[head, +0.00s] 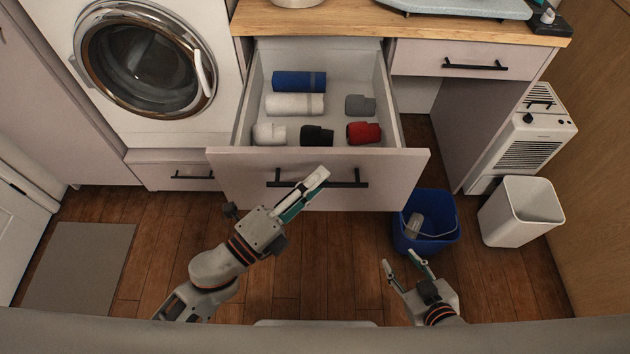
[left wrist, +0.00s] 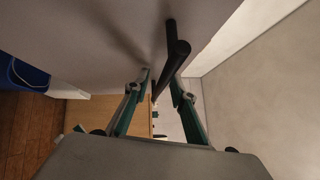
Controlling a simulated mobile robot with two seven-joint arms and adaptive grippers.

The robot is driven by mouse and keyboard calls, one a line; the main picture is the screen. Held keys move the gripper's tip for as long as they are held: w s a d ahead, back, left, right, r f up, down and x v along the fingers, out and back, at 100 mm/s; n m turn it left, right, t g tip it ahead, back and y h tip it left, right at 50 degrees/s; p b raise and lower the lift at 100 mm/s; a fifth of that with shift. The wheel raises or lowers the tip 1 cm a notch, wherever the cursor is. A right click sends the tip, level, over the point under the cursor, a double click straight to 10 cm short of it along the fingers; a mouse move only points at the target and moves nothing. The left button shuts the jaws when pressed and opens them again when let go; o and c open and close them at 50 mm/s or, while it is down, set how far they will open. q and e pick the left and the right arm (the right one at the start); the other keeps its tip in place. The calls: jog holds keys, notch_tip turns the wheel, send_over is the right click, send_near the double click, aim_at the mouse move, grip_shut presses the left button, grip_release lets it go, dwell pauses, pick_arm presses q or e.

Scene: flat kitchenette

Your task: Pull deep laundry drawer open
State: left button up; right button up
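The deep laundry drawer (head: 230,173) stands pulled well out below the worktop, and its inside shows. Its black bar handle (head: 347,184) runs across the drawer front. My left gripper (head: 318,176) is at the middle of the handle and covers part of it in the head view. In the left wrist view the handle (left wrist: 178,50) runs between the fingertips, with a visible gap to the left finger, so the left gripper (left wrist: 160,78) looks open around it. My right gripper (head: 400,259) is open and empty, low in front of the blue bin.
Rolled towels, including a blue one (head: 299,81), and several smaller rolls lie in the drawer. A blue bin (head: 447,243) stands by the drawer's right corner, a white bin (head: 520,211) further right. The washer (head: 143,60) is left.

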pick_arm(q)
jog(key=shift+s+a, duration=0.2)
jog(key=v, duration=1.1)
jog(key=shift+s+a, duration=0.2)
pick_arm(e)
jog(key=shift+s+f, duration=0.15)
jog(key=shift+s, duration=0.1)
pick_arm(q)
jog(key=w+a+f+n+t+y+p, duration=0.2)
jog(key=w+a+f+n+y, duration=0.35)
jog(key=n, duration=0.75)
jog(key=s+a+f+n+g+y+p, duration=0.1)
jog(key=s+a+f+n+g+y, duration=0.1)
jog(key=f+n, duration=0.3)
jog(key=s+a+f+n+g+y+p, duration=0.1)
jog(key=s+a+f+n+g+y, duration=0.2)
jog(key=s+f+n+y, duration=0.1)
notch_tip(320, 180, down, 4)
jog(key=s+n, duration=0.1)
jog(key=n, duration=0.1)
jog(key=shift+s+a+r+n, duration=0.2)
jog(key=shift+s+a+n, duration=0.05)
jog(key=shift+a+n, duration=0.1)
pick_arm(e)
jog(key=shift+s+a+r, duration=0.2)
jog(key=shift+a+r, duration=0.05)
jog(key=shift+r, duration=0.35)
jog(key=shift+s+a+r, duration=0.2)
jog(key=shift+r, duration=0.35)
